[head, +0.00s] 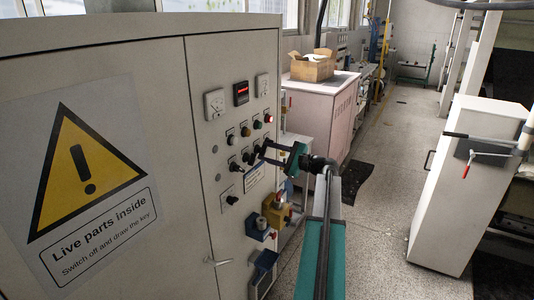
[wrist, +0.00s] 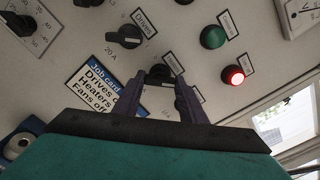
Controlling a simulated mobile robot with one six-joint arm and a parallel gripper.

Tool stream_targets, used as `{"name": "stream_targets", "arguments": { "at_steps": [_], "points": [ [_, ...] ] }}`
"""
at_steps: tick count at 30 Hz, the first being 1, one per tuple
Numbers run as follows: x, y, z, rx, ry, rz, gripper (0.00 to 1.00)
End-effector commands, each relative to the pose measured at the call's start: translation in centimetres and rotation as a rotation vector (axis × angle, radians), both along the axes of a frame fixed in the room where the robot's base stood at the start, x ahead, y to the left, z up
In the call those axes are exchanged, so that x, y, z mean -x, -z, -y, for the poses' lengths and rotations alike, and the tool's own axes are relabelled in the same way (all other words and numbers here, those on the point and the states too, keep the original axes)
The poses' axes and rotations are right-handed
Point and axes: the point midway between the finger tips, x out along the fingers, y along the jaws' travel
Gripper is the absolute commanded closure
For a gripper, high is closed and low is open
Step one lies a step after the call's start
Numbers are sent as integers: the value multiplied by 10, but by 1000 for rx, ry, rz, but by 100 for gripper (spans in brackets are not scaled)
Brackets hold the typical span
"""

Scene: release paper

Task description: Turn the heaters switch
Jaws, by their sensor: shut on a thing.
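The grey control cabinet (head: 120,65) carries a panel of gauges, lamps and black rotary switches. My gripper (head: 264,152) reaches it from the right, at the right end of a row of switches. In the wrist view my gripper (wrist: 167,92) is shut on a black rotary switch (wrist: 160,73), with one finger on either side of it. The label beside this switch is too blurred to read surely. A black switch labelled Drives (wrist: 125,37) sits to its left, apart from the fingers. A blue and white job card (wrist: 98,83) lists Drives, Heaters and Fans; my gripper partly covers it.
A green button (wrist: 213,37) and a lit red one (wrist: 233,75) lie right of the held switch. Blue and yellow fittings (head: 275,210) stick out below the panel. A pale cabinet (head: 323,100) stands behind. The floor (head: 385,195) to the right is open.

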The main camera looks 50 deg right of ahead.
Motion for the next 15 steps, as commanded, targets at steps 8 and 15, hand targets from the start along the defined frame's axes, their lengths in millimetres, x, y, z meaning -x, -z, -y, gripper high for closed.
{"name": "stream_targets", "arguments": {
  "at_steps": [8,15],
  "points": [
    [1,2,2,-6,3,-5,85],
    [1,2,1,-4,1,-4,44]
  ]
}}
